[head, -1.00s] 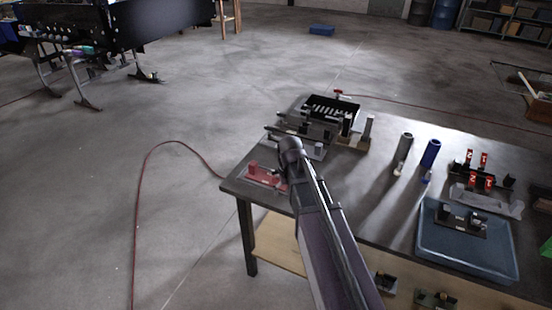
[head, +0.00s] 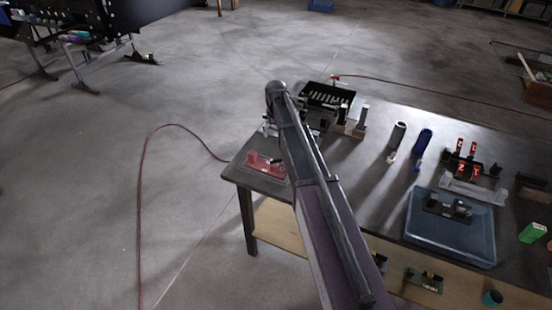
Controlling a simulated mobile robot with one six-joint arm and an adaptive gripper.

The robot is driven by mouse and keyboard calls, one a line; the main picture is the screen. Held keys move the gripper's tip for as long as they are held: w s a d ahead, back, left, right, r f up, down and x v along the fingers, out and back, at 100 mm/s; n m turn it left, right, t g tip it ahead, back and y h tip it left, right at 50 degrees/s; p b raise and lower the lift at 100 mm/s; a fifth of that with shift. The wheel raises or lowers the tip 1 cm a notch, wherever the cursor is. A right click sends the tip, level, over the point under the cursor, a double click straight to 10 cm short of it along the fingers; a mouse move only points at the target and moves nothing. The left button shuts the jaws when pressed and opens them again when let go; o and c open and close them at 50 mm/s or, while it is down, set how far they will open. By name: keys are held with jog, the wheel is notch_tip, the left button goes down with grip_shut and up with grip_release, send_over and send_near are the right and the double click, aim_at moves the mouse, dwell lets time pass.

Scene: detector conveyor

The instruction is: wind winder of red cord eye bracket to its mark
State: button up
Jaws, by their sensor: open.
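The red bracket (head: 262,165), a low red piece, lies at the table's near left corner. Its winder, cord and mark are too small to make out. My arm reaches up the picture from the bottom, and its wrist end is above and slightly right of the red bracket, over the table's left part. The arm also covers part of the table just right of the bracket.
A black slotted tray (head: 326,96) stands at the back left. A grey cylinder (head: 398,134) and a blue cylinder (head: 423,142) stand mid-table. A blue tray (head: 450,244) and red-marked blocks (head: 466,160) are at right. A red cord (head: 142,200) runs over the floor left of the table.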

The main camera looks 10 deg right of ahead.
aim_at(276, 162)
jog(key=shift+f, duration=0.15)
notch_tip(276, 162, down, 14)
jog(key=b, duration=1.3)
jog(key=shift+r+b, duration=0.25)
jog(key=shift+b, duration=0.15)
jog(key=c, duration=1)
